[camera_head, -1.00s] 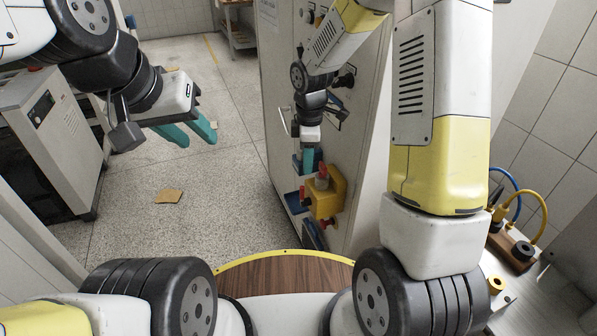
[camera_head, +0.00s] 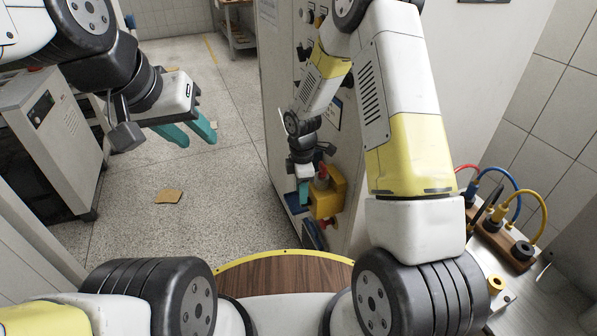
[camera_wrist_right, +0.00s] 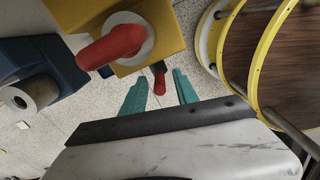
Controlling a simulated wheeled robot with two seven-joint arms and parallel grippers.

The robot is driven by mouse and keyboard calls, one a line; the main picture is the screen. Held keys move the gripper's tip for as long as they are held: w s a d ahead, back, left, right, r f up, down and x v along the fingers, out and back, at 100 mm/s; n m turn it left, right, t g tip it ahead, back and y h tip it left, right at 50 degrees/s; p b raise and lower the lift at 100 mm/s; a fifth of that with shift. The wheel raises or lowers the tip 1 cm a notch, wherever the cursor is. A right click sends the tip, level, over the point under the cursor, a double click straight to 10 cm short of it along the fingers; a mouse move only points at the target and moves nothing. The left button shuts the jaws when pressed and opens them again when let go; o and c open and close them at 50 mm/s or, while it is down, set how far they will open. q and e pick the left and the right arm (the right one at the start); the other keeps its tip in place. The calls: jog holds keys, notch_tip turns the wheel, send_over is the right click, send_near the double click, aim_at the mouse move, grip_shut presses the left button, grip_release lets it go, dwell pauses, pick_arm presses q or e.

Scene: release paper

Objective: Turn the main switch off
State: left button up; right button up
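A yellow switch box (camera_head: 330,203) with a red handle (camera_head: 322,172) is mounted on the side of the grey cabinet. In the right wrist view the yellow box (camera_wrist_right: 168,18) fills the top, with a large red handle (camera_wrist_right: 110,46) on a light round base. A smaller red knob (camera_wrist_right: 159,80) sticks out lower, in line with the gap between my right fingertips. My right gripper (camera_wrist_right: 159,76) is open with teal fingers apart, close beside the box; contact cannot be told. My left gripper (camera_head: 198,140) is open and empty above the floor.
The grey cabinet (camera_head: 278,110) bears several knobs. A blue fitting (camera_wrist_right: 40,62) lies left of the yellow box in the wrist view. A cardboard piece (camera_head: 168,196) lies on the floor. Coloured cables (camera_head: 515,200) stand at right. The middle floor is open.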

grip_shut()
dwell(1.4)
